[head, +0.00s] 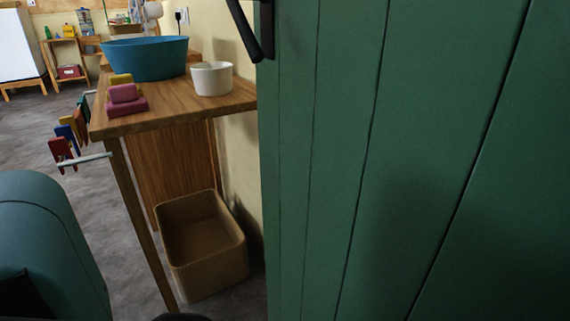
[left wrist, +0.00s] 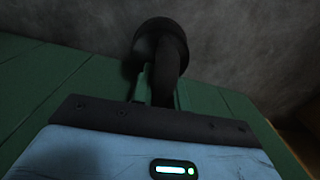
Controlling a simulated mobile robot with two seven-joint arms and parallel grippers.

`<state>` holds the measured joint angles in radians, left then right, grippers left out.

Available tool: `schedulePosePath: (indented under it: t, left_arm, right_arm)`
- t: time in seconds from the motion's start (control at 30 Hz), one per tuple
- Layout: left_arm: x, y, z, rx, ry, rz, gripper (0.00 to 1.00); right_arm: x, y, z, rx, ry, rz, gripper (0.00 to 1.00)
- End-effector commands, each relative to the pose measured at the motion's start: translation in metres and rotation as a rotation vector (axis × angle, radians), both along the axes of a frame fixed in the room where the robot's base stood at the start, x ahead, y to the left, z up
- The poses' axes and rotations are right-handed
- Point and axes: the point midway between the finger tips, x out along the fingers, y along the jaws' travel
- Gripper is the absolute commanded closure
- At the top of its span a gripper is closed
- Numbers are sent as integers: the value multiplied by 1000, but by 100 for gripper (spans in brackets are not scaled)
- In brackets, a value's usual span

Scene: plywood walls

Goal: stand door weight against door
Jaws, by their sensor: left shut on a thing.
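The green door (head: 400,160) fills the right half of the head view, with a black lever handle (head: 246,32) at its top left edge. In the left wrist view, my left gripper (left wrist: 162,92) is shut on a dark thing with a thick neck and rounded end, which looks like the door weight (left wrist: 165,38). The green door (left wrist: 60,90) lies close beside it there. Whether the weight touches the door or the floor I cannot tell. The head view shows neither gripper nor the weight. My right gripper is in no view.
A wooden table (head: 175,110) left of the door bears a blue basin (head: 145,58), a white bowl (head: 212,78) and pink and yellow blocks (head: 125,95). A tan bin (head: 205,245) stands below it. Coloured pegs (head: 65,150) hang off its left end. Grey floor (head: 50,125) lies open further left.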

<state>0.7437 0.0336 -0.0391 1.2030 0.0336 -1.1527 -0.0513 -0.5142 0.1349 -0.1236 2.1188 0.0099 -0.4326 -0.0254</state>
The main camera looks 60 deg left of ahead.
Motion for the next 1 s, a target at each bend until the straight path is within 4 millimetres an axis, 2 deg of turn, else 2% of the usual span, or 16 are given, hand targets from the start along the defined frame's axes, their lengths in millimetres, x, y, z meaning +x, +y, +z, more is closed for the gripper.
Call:
schedulePosePath:
  t: [0.43,0.83,0.87,1.0]
  left_arm:
    - [3,0,-5,1,-6,0,100]
    - [3,0,-10,1,-5,0,100]
    - [3,0,-10,1,-5,0,83]
    - [2,0,-10,1,-4,0,65]
  right_arm:
    - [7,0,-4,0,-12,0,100]
    - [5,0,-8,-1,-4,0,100]
    - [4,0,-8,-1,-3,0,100]
    - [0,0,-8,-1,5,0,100]
